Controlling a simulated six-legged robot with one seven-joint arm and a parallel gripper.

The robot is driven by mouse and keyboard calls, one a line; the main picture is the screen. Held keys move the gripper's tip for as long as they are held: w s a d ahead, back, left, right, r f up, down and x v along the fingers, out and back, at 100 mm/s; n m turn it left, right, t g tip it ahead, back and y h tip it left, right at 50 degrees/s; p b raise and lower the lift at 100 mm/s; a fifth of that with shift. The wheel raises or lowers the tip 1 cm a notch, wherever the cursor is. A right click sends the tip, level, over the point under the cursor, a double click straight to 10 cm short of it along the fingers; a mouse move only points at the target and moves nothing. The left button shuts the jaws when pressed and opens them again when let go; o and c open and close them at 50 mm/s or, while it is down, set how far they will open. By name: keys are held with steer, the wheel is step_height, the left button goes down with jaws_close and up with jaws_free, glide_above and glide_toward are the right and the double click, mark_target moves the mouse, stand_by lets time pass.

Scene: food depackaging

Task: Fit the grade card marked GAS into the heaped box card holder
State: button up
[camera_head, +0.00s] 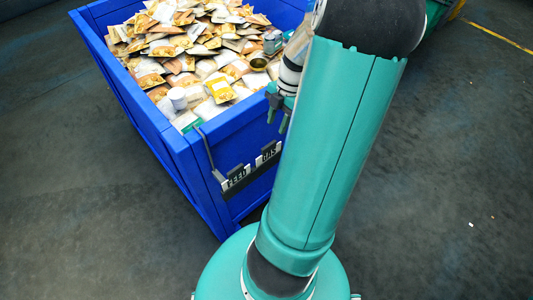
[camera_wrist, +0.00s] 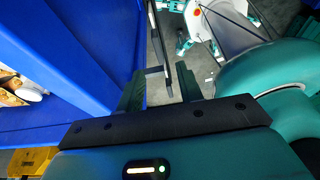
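The heaped blue box (camera_head: 183,165) stands left of my arm in the head view. Its dark card holder (camera_head: 226,189) hangs low on the near face, with a thin bar up to the rim. The GAS card (camera_head: 268,154) sits at the holder's right part, beside the FEED card (camera_head: 236,177). My gripper (camera_head: 277,115) is above the GAS card, close to the box face and apart from the card. In the wrist view my gripper (camera_wrist: 160,88) has its green fingers spread. A thin dark bar (camera_wrist: 157,70) shows between them; I cannot tell if it is the holder.
Sachets (camera_head: 165,48), a white tub (camera_head: 177,97) and tins fill the box above its rim. The blue wall (camera_wrist: 60,60) is close on the left in the wrist view.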

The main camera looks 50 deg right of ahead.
mark_target(268, 151)
steer(key=x, duration=1.3)
steer(key=shift+w+d+f, duration=0.1)
steer(key=shift+w+d, duration=0.05)
jaws_close()
